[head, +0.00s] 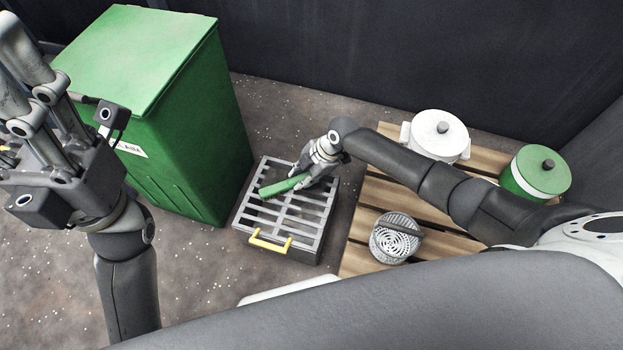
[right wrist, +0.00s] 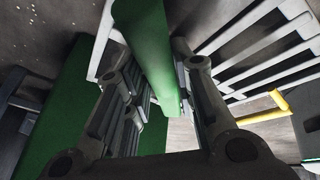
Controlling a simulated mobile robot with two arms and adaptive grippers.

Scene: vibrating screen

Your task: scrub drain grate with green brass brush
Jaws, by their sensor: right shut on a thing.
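The drain grate (head: 308,212) is a grey slotted frame with a yellow handle (head: 268,243) at its front, lying on the floor. The green brush (head: 284,186) lies across the upper part of the grate; whether its bristles touch the bars cannot be told. My right gripper (head: 305,180) is shut on the brush. In the right wrist view, the green brush (right wrist: 150,50) runs between the two fingers, with the grate bars (right wrist: 255,45) behind. My left gripper (head: 12,58) is raised at the left, open and empty, away from the grate.
A large green bin (head: 190,120) stands just left of the grate. A wooden pallet (head: 360,215) at the right bears a white lidded pot (head: 438,140), a green lidded pot (head: 535,175) and a grey perforated strainer (head: 395,240). Dark walls stand behind. Speckled floor lies free at the lower left.

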